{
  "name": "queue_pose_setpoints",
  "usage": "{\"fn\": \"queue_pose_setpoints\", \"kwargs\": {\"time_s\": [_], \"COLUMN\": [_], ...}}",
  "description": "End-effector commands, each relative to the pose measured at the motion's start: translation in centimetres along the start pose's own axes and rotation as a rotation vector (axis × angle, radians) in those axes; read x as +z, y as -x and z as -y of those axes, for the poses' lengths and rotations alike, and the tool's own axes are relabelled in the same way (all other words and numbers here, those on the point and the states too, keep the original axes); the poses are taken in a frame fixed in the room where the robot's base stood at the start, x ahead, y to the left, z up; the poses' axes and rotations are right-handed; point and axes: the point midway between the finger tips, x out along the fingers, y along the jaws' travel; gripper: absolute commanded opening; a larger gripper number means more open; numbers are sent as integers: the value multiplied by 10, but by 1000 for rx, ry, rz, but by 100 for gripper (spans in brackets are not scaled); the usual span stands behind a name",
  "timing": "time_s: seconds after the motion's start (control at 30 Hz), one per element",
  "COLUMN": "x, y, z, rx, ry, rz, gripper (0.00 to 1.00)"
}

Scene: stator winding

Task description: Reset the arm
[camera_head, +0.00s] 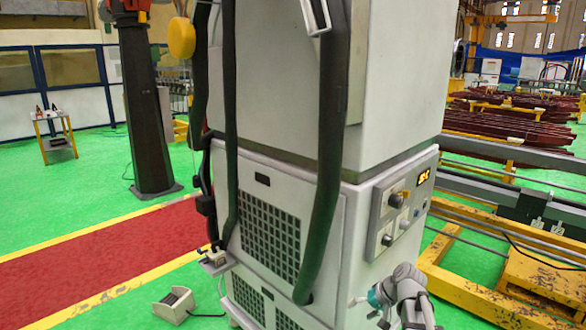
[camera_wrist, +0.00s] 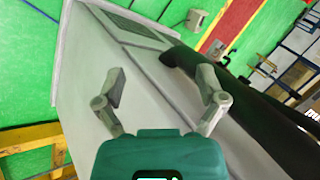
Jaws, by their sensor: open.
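My gripper (camera_head: 362,308) is at the bottom right of the head view, in front of the lower right side of a tall white cabinet (camera_head: 400,165). My grey arm and a teal part of the gripper show beside it. In the wrist view my gripper (camera_wrist: 162,82) has its two grey fingers spread wide apart, with nothing between them. Behind the fingers is the white cabinet surface (camera_wrist: 85,75), with a thick black hose (camera_wrist: 185,62) to the right. I cannot tell how far the fingertips are from the cabinet.
The cabinet has a control panel (camera_head: 398,215) with knobs and a lit display. Black hoses (camera_head: 330,150) hang down its front. A small grey pedal box (camera_head: 174,304) lies on the green floor at left. A yellow frame (camera_head: 500,295) stands close at right.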

Motion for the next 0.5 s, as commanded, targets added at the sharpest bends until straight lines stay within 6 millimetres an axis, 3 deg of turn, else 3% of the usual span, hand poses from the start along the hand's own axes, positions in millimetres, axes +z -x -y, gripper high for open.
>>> {"fn": "queue_pose_setpoints", "kwargs": {"time_s": [0.03,0.2,0.5], "x": [19,63,114], "y": [0,-1,14], "z": [9,16,19], "rx": [57,258,545], "ry": [16,58,117], "rz": [30,112,184], "gripper": [90,90,90]}}
